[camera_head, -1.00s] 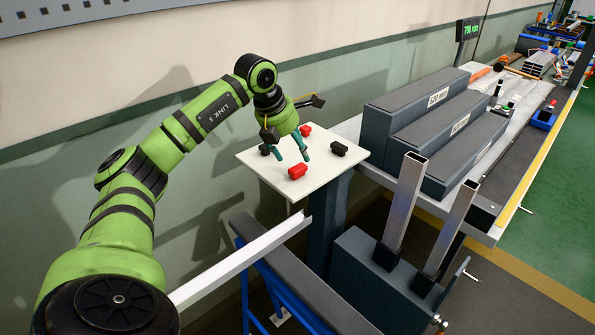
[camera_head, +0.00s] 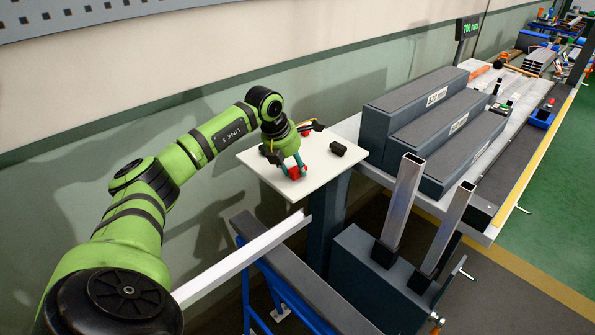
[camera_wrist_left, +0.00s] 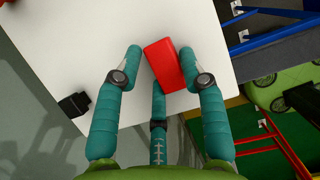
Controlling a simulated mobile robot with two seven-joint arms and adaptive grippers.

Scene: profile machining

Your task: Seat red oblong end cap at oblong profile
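The red end cap (camera_head: 296,173) lies on the white square table (camera_head: 325,172) near its front. My left gripper (camera_head: 292,169) is down over it. In the left wrist view the red cap (camera_wrist_left: 163,66) sits between the spread teal fingers of my left gripper (camera_wrist_left: 160,58). The right-hand finger is close to the cap, and a gap shows on the left side. Two upright hollow metal profiles, a left one (camera_head: 402,205) and a right one (camera_head: 451,228), stand in a dark block with open tops. My right gripper is not in view.
A black cap (camera_head: 338,149) lies at the table's right; another black piece (camera_wrist_left: 73,104) shows in the left wrist view. A grey stepped block (camera_head: 430,125) stands on the bench to the right. A long light rail (camera_head: 245,260) runs in front of the table.

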